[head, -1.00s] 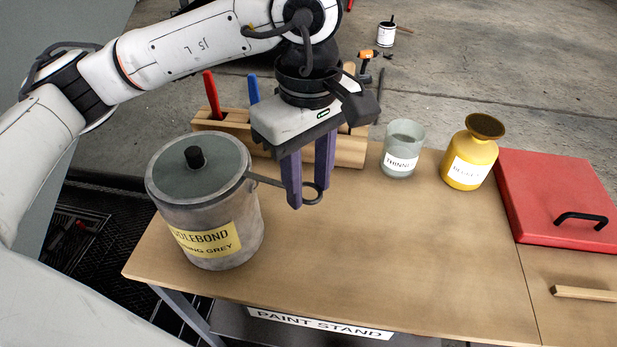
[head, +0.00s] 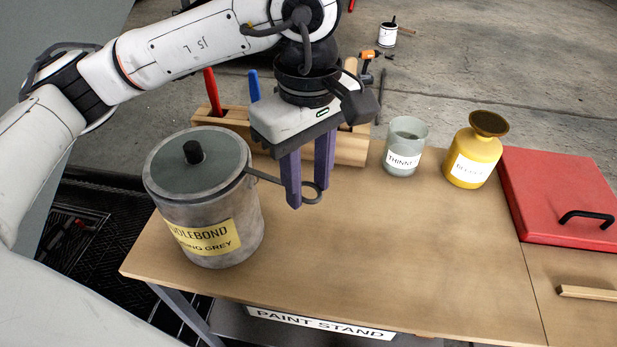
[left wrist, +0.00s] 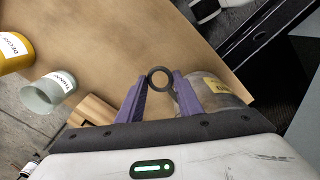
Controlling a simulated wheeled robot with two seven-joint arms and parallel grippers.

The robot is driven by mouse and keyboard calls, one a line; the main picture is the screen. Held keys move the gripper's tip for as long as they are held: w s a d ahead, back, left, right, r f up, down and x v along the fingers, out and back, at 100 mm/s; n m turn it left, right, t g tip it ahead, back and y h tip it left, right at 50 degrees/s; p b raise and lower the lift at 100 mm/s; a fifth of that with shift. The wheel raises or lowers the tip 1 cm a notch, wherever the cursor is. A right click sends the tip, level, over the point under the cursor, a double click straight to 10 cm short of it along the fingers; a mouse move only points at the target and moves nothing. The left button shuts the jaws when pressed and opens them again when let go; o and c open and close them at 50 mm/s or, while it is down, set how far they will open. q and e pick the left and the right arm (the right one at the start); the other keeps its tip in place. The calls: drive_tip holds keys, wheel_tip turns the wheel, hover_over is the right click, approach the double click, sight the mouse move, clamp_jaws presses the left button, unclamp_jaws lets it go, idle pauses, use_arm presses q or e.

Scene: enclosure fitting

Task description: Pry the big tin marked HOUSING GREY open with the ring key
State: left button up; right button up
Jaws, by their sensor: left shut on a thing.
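The big tin (head: 205,215) with the yellow label, its text partly cut off but ending in "GREY", stands at the left end of the bench. Its lid (head: 197,165) with a black knob sits on top and looks level. My left gripper (head: 307,190) is right of the tin, shut on the ring key (head: 313,197). The key's shaft reaches left from the purple fingers to the tin's rim, at the lid's edge. In the left wrist view the key's ring (left wrist: 160,79) shows between the fingers, with part of the tin (left wrist: 214,92) behind. My right gripper is not in view.
A wooden rack (head: 345,150) with red and blue handled tools stands behind the gripper. A grey THINNER cup (head: 404,150), a yellow bottle (head: 474,155) and a red lidded box (head: 560,195) are farther right. The bench's front middle (head: 390,250) is clear.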

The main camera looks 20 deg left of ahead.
use_arm(q)
drive_tip(key=shift+a+f, duration=0.1)
drive_tip(key=shift+f, duration=0.1)
drive_tip(key=shift+r, duration=0.15)
drive_tip(key=shift+c, duration=0.3)
drive_tip(key=shift+r, duration=0.55)
drive_tip(key=shift+w+d+r, duration=0.1)
drive_tip(key=shift+d+r, duration=0.05)
drive_tip(key=shift+d, duration=0.5)
drive_tip(key=shift+w+d+r, duration=0.15)
drive_tip(key=shift+d+r, duration=0.05)
drive_tip(key=shift+d, duration=0.5)
drive_tip(key=shift+w+d+r, duration=0.1)
drive_tip(key=shift+d+r, duration=0.05)
drive_tip(key=shift+d, duration=0.5)
drive_tip(key=shift+r+p, duration=2)
drive_tip(key=shift+r, duration=1)
